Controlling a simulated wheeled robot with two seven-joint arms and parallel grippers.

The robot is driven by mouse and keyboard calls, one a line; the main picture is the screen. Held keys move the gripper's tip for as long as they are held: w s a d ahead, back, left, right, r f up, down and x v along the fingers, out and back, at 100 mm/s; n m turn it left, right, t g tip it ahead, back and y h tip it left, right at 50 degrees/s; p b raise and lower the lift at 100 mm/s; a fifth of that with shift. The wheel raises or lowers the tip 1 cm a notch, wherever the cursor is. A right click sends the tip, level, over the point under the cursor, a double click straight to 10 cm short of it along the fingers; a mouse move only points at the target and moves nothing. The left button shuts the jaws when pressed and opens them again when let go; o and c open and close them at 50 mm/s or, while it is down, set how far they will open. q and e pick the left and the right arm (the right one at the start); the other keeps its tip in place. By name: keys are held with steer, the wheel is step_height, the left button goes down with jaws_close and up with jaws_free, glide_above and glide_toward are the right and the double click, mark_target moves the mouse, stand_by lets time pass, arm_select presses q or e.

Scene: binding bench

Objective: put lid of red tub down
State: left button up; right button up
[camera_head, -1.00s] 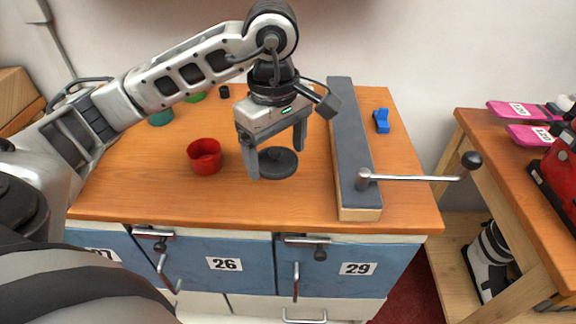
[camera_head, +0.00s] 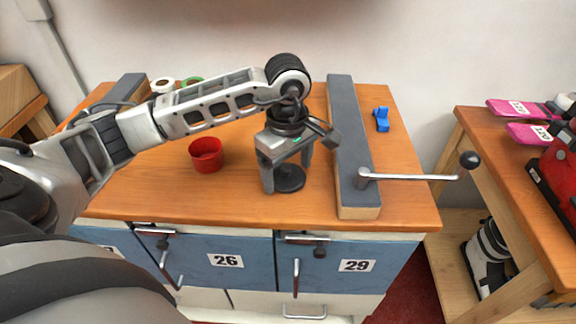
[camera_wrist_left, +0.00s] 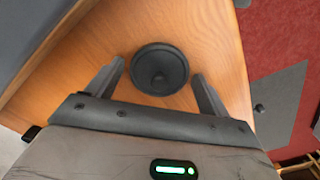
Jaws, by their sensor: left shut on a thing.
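The red tub (camera_head: 206,158) stands upright and open on the wooden bench top, left of my left gripper. Its lid is a dark grey round disc (camera_head: 290,182) with a raised knob in the middle. My left gripper (camera_head: 287,180) points down, with one finger on each side of the lid, and is shut on it. The lid lies flat, at or very close to the bench top; I cannot tell if it touches. In the left wrist view the lid (camera_wrist_left: 160,70) shows between the fingers. My right gripper is not in view.
A long grey-topped bar (camera_head: 350,150) with a metal lever handle (camera_head: 410,177) lies just right of the gripper. A blue object (camera_head: 382,119) is beyond it. White and green rolls (camera_head: 163,85) sit behind my arm. The bench between tub and lid is clear.

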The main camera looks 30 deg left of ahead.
mark_target(288, 169)
arm_select(q)
steer(key=o, duration=0.9)
steer(key=shift+f, duration=0.1)
step_height(288, 169, up, 12)
steer(key=shift+r, duration=0.2)
